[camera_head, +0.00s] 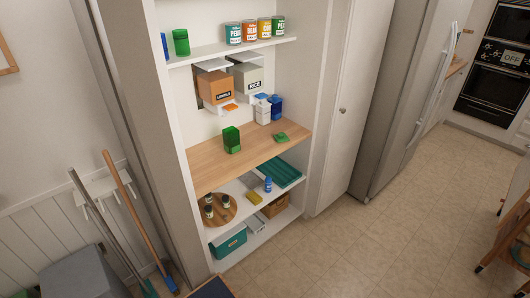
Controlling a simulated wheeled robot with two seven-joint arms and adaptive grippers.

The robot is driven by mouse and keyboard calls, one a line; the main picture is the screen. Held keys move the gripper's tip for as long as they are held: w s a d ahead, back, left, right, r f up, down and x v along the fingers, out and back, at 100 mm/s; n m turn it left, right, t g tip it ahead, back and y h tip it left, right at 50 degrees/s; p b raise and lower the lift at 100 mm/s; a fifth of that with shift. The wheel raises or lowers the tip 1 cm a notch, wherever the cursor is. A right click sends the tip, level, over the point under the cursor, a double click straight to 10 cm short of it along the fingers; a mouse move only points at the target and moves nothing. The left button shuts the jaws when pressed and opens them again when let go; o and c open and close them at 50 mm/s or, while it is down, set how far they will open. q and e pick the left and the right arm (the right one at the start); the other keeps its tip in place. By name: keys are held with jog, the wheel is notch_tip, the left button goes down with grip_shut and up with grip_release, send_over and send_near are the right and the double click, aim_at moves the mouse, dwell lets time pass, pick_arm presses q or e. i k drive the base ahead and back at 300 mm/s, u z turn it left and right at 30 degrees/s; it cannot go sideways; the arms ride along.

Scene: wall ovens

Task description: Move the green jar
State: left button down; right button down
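A green jar (232,141) stands upright on the wooden counter of the open pantry, near its front edge. A flat green piece (281,137) lies to its right on the same counter; it looks like a lid, but I cannot tell for sure. Another green container (181,42) stands on the upper shelf at the left. Neither of my grippers is in view.
A white container (263,112) and a blue container (276,106) stand behind on the counter. Several cans (249,30) line the upper shelf. Dispensers (215,88) hang below it. A broom (138,212) leans at the left. The tiled floor (385,235) ahead is clear.

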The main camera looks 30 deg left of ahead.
aim_at(232, 140)
jog(key=z, duration=0.4)
jog(key=i, duration=2.5)
jog(key=u, duration=0.5)
